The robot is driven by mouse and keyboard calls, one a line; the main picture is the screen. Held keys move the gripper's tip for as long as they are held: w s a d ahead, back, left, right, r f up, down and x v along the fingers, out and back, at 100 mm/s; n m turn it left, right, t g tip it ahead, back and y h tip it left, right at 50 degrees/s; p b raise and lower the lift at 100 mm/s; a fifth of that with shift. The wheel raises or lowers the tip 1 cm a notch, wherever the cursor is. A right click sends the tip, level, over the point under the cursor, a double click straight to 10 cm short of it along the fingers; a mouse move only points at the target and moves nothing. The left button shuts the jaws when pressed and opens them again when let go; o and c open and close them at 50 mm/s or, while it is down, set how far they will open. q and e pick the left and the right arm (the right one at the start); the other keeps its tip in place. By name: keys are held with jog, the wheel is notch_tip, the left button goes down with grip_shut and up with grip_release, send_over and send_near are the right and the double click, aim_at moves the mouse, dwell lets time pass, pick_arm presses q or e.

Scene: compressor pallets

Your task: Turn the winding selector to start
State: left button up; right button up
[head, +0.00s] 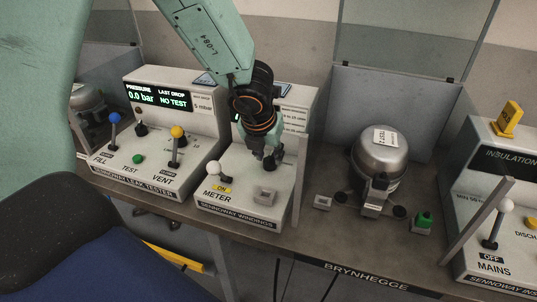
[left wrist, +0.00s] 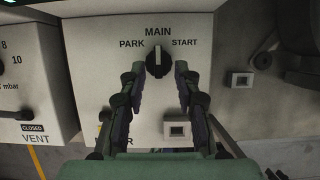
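The winding selector is a black knob (left wrist: 157,61) on the white windings tester (head: 235,208). In the left wrist view its light pointer mark points up at MAIN, with PARK to the left and START to the right. My left gripper (left wrist: 158,72) comes down over the tester. Its two fingers are apart, one on each side of the knob's near end, with a small gap visible on both sides. In the head view the gripper (head: 267,158) largely covers the knob and its labels. My right gripper is not in view.
On the same tester, a white-knobbed METER lever (head: 213,167) and a grey socket block (head: 264,195) stand near the front. The leak tester (head: 150,150) is on the left. A silver compressor (head: 380,155) stands right, with the insulation tester (head: 500,220) beyond.

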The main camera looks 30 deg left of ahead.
pick_arm(q)
jog(key=shift+s+r, duration=0.1)
jog(key=shift+w+a+f, duration=0.25)
jog(key=shift+w, duration=0.05)
jog(key=c, duration=0.3)
jog(key=shift+s+d+r, duration=0.1)
jog(key=shift+d, duration=0.05)
grip_shut()
jog(key=shift+s+r+m+h+p, duration=0.15)
jog(key=shift+m+h+p, duration=0.25)
jog(key=shift+m+p, duration=0.45)
jog(key=m+h+p, duration=0.1)
jog(key=m+p, duration=0.1)
jog(key=p, duration=0.2)
jog(key=m+h+p, duration=0.1)
jog(key=m+p, duration=0.2)
jog(key=p, duration=0.1)
jog(key=a+m+p, duration=0.1)
jog(key=m+p, duration=0.1)
jog(key=p, duration=0.3)
jog(key=shift+g+h, duration=0.3)
jog(key=shift+h, duration=0.1)
jog(key=shift+w+a+m+p, duration=0.1)
jog(key=shift+w+m+p, duration=0.15)
jog(key=shift+m+p, duration=0.5)
